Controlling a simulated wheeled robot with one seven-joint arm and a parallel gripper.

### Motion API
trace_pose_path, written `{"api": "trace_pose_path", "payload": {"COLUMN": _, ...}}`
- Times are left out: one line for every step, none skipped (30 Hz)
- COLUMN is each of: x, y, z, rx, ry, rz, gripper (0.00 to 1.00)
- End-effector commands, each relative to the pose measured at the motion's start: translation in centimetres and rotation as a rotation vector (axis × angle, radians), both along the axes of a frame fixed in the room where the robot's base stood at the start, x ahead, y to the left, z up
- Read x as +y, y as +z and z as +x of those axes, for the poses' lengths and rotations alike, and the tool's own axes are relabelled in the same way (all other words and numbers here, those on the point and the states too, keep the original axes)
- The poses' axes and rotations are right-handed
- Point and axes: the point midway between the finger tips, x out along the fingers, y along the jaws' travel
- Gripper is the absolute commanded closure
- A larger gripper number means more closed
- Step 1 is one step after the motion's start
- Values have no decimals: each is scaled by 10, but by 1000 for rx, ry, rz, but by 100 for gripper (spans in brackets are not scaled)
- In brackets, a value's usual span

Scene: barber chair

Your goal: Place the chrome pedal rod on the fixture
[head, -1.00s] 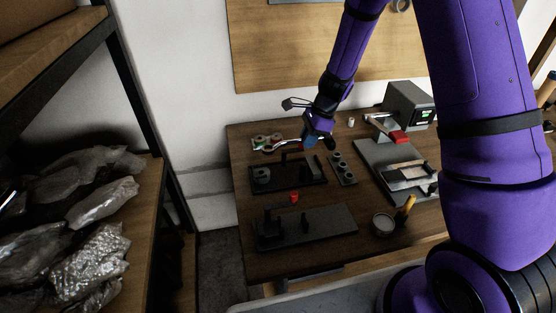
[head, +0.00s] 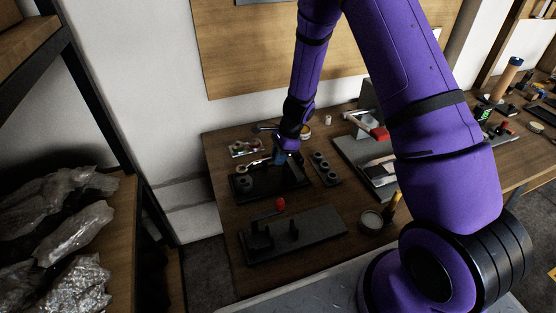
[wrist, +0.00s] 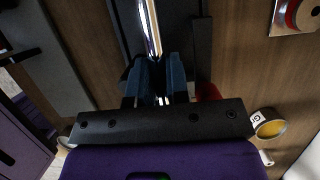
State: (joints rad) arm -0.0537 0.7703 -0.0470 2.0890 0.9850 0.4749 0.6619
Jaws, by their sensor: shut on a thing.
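My gripper (head: 286,160) is shut on the chrome pedal rod (head: 258,162), which sticks out to the left over the black fixture tray (head: 240,195). In the wrist view the rod (wrist: 150,28) runs up from between my gripper's fingers (wrist: 157,72), above a dark plate. I cannot tell whether the rod touches the tray. A dark round block (head: 244,181) is at the tray's left end. A second, grey fixture plate (head: 318,228) with short black uprights lies nearer the front. The task does not show which of the two is meant.
A red knob (head: 280,204) is between the two fixtures. A black block with several round holes (head: 321,168) is right of the tray. A small plate with round parts (head: 246,148) lies behind it. A round tin (head: 371,220) stands at the front right. Bare wood lies along the left edge.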

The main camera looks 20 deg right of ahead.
Motion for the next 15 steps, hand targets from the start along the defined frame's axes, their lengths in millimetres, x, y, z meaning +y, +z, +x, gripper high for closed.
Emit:
{"api": "trace_pose_path", "payload": {"x": 0, "y": -8, "z": 0, "rx": 1, "ry": -1, "rz": 1, "gripper": 100}}
{"api": "trace_pose_path", "payload": {"x": 0, "y": -11, "z": 0, "rx": 1, "ry": 0, "rz": 1, "gripper": 100}}
{"api": "trace_pose_path", "payload": {"x": 0, "y": -14, "z": 0, "rx": 1, "ry": 0, "rz": 1, "gripper": 100}}
{"api": "trace_pose_path", "payload": {"x": 0, "y": -15, "z": 0, "rx": 0, "ry": 0, "rz": 1, "gripper": 100}}
{"api": "trace_pose_path", "payload": {"x": 0, "y": -15, "z": 0, "rx": -1, "ry": 1, "rz": 1, "gripper": 100}}
{"api": "trace_pose_path", "payload": {"x": 0, "y": -15, "z": 0, "rx": -1, "ry": 1, "rz": 1, "gripper": 100}}
{"api": "trace_pose_path", "payload": {"x": 1, "y": -15, "z": 1, "rx": -2, "ry": 2, "rz": 0, "gripper": 100}}
{"api": "trace_pose_path", "payload": {"x": 0, "y": -15, "z": 0, "rx": -2, "ry": 2, "rz": 0, "gripper": 100}}
{"api": "trace_pose_path", "payload": {"x": 0, "y": -15, "z": 0, "rx": -1, "ry": 1, "rz": 0, "gripper": 100}}
{"api": "trace_pose_path", "payload": {"x": 0, "y": -15, "z": 0, "rx": -1, "ry": 1, "rz": 0, "gripper": 100}}
{"api": "trace_pose_path", "payload": {"x": 0, "y": -15, "z": 0, "rx": -1, "ry": 1, "rz": 0, "gripper": 100}}
{"api": "trace_pose_path", "payload": {"x": 0, "y": -16, "z": 0, "rx": -1, "ry": 1, "rz": 0, "gripper": 100}}
{"api": "trace_pose_path", "payload": {"x": 0, "y": -16, "z": 0, "rx": -1, "ry": 1, "rz": 0, "gripper": 100}}
{"api": "trace_pose_path", "payload": {"x": 0, "y": -17, "z": 0, "rx": 0, "ry": 1, "rz": 0, "gripper": 100}}
{"api": "trace_pose_path", "payload": {"x": 0, "y": -18, "z": 0, "rx": -1, "ry": 1, "rz": 0, "gripper": 100}}
